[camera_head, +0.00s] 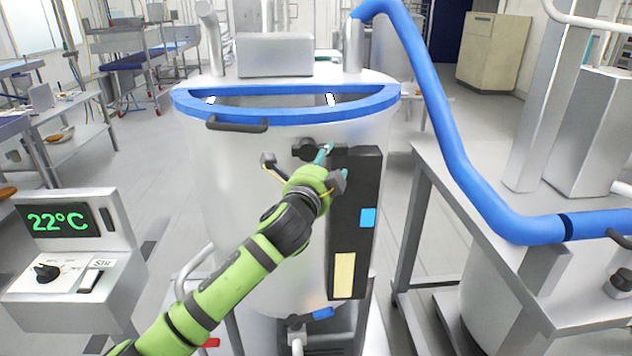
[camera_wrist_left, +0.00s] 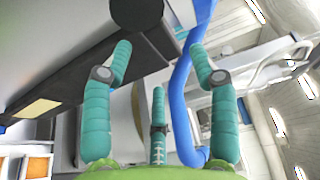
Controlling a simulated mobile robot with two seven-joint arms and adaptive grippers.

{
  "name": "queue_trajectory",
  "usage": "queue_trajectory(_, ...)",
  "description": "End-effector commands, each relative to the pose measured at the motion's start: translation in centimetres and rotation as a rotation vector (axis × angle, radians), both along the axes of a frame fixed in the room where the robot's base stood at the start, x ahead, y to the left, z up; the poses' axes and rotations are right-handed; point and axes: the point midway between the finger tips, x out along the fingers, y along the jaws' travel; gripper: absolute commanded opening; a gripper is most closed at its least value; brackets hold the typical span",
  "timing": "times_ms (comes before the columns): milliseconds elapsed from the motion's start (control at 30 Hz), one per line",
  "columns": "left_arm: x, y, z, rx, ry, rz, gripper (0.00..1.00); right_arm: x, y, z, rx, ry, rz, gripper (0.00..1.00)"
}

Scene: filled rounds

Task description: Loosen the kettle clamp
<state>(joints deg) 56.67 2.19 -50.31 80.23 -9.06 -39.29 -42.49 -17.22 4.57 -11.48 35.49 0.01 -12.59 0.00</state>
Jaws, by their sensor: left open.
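The kettle (camera_head: 240,190) is a large pale metal vessel with a blue rim. A black round knob (camera_head: 305,149), which looks like the clamp, sits on its front below the rim. My left gripper (camera_head: 332,165) is in front of the kettle, close to the knob and the black panel (camera_head: 366,185). In the left wrist view its teal fingers (camera_wrist_left: 160,52) are spread, with nothing between them. A dark round part, probably the knob (camera_wrist_left: 137,12), is at the top, beyond the left finger. Whether anything touches cannot be told. My right gripper is not in view.
A control box (camera_head: 75,260) reading 22°C stands at the left. A thick blue hose (camera_head: 440,120) runs from behind the kettle down to a metal bench (camera_head: 450,190) at the right. A black handle (camera_head: 237,124) juts out under the rim. Open floor lies at the back left.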

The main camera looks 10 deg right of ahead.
Motion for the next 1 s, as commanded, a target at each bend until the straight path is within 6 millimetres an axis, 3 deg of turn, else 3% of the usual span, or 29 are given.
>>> queue_trajectory(300,-4.6,2.2,-0.1,0.003,0.001,0.0,0.59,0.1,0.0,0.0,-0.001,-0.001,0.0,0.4)
queue_trajectory(467,-6.1,2.8,-0.1,0.002,0.0,0.0,0.59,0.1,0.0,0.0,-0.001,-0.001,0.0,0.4)
queue_trajectory(1000,-6.8,3.1,0.0,0.003,0.001,0.001,0.59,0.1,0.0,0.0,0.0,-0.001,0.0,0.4)
